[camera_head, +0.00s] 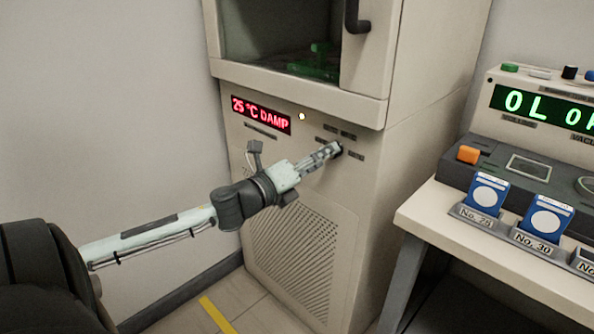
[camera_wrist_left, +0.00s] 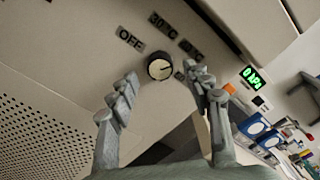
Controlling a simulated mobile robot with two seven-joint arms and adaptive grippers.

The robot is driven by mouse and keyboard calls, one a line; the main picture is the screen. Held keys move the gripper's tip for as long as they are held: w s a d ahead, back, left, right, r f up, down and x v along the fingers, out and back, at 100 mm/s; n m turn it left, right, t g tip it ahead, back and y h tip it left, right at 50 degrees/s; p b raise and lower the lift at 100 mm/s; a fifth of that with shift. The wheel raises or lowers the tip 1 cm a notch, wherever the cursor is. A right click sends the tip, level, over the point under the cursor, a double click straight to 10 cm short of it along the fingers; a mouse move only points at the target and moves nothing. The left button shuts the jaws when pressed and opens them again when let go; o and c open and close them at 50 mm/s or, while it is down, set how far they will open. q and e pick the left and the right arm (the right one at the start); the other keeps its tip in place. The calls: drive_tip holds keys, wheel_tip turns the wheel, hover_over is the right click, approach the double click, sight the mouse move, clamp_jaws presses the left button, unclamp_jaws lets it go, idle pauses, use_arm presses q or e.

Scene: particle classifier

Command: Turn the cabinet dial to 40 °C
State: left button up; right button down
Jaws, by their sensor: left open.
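The cabinet dial (camera_wrist_left: 160,67) is a small round dark knob with a white pointer line on the cabinet front. In the left wrist view its pointer aims to the right, and labels OFF, 30 °C and others, partly hidden or hard to read, surround it. My left gripper (camera_wrist_left: 167,82) is open, its two fingers on either side of the dial, with a visible gap to it. In the head view the left gripper (camera_head: 330,151) reaches the cabinet front and mostly hides the dial. The red cabinet display (camera_head: 261,114) reads 25 °C DAMP. My right gripper is not in view.
The cabinet (camera_head: 380,185) has a window and dark handle (camera_head: 355,18) above and a vent grille (camera_head: 295,250) below. On the right, a bench (camera_head: 480,255) bears a device with a green display (camera_head: 540,108) and numbered blue cards (camera_head: 487,193).

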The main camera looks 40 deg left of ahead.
use_arm(q)
drive_tip(key=s, duration=0.9)
drive_tip(key=shift+a, duration=0.35)
drive_tip(key=shift+s+f, duration=0.1)
drive_tip(key=s+a+f+n+g+y, duration=0.25)
drive_tip(key=f+n, duration=0.25)
drive_tip(key=f, duration=0.4)
drive_tip(key=s+a+f+n+g+y, duration=0.1)
drive_tip(key=a+f+n+g+y, duration=0.15)
drive_tip(key=f+n, duration=0.5)
drive_tip(key=s+a+f+n+g+y, duration=0.2)
drive_tip(key=a+f+n, duration=0.15)
drive_tip(key=f, duration=0.65)
drive_tip(key=s+d+f+n+g+h, duration=0.2)
drive_tip(key=s+d+f+n+g, duration=0.2)
drive_tip(key=d+f, duration=0.6)
drive_tip(key=s+d+f+n+g+h, duration=0.2)
drive_tip(key=s+d+f+n+g, duration=0.2)
drive_tip(key=s+d+f, duration=0.4)
wheel_tip(320, 180, down, 5)
drive_tip(key=shift+s+d+r+n, duration=0.2)
drive_tip(key=shift+s+d+n, duration=0.25)
drive_tip(key=shift+d, duration=0.4)
drive_tip(key=shift+w, duration=0.1)
